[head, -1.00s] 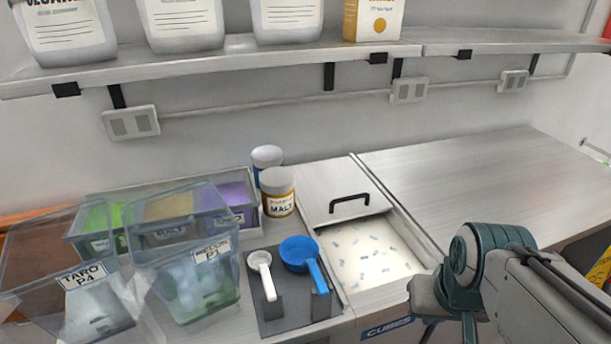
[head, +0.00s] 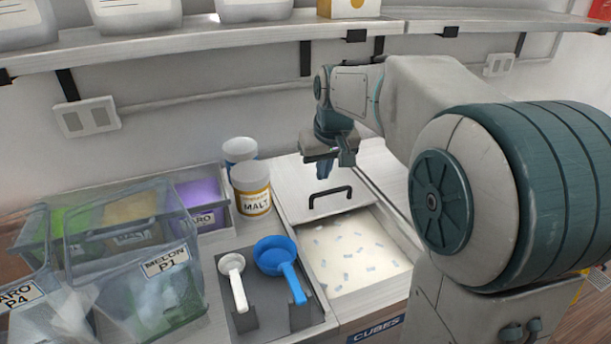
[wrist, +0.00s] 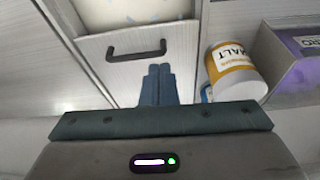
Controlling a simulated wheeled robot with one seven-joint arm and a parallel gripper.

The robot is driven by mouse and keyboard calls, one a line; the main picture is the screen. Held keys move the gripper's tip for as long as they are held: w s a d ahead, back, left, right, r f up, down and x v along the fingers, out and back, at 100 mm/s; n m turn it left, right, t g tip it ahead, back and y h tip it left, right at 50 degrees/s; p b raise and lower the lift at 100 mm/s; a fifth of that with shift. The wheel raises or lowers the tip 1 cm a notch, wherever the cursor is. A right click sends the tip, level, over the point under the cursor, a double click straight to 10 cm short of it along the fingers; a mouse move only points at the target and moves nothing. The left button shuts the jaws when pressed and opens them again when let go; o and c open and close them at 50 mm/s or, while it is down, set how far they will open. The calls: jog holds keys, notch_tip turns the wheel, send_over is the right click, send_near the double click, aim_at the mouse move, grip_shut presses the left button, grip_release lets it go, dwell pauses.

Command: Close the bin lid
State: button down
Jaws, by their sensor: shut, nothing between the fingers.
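The bin (head: 392,270) is set into the counter, with pale contents showing at its front. Its flat metal lid (head: 290,190) is slid to the back, so the front part of the bin is open. The lid has a black bar handle (head: 330,197); lid and handle also show in the wrist view, the lid (wrist: 170,75) below the handle (wrist: 136,50). My gripper (head: 324,172) is shut and empty. It is above the back part of the lid, behind the handle and apart from it. In the wrist view the fingertips (wrist: 158,68) point toward the lid.
A malt jar (head: 251,200) and a second jar (head: 239,152) stand left of the lid. A blue scoop (head: 275,256) and a white scoop (head: 232,266) rest left of the bin. Clear tubs (head: 165,290) are farther left. A shelf (head: 230,42) runs above.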

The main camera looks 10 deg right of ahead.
jog(key=b, duration=0.1)
send_over(317, 203)
jog(key=f, duration=0.2)
jog(key=w, duration=0.1)
jog(key=shift+n, duration=0.3)
jog(key=x, duration=0.9)
jog(key=shift+w+a+p, duration=0.1)
jog(key=shift+a+p, duration=0.25)
jog(key=shift+f, duration=0.3)
jog(key=shift+s+d+r+p, duration=0.15)
jog(key=shift+s+d+p, duration=0.05)
jog(key=shift+s, duration=0.7)
jog(key=shift+s+d+r+p, duration=0.15)
jog(key=shift+s, duration=0.7)
jog(key=shift+s+d, duration=0.1)
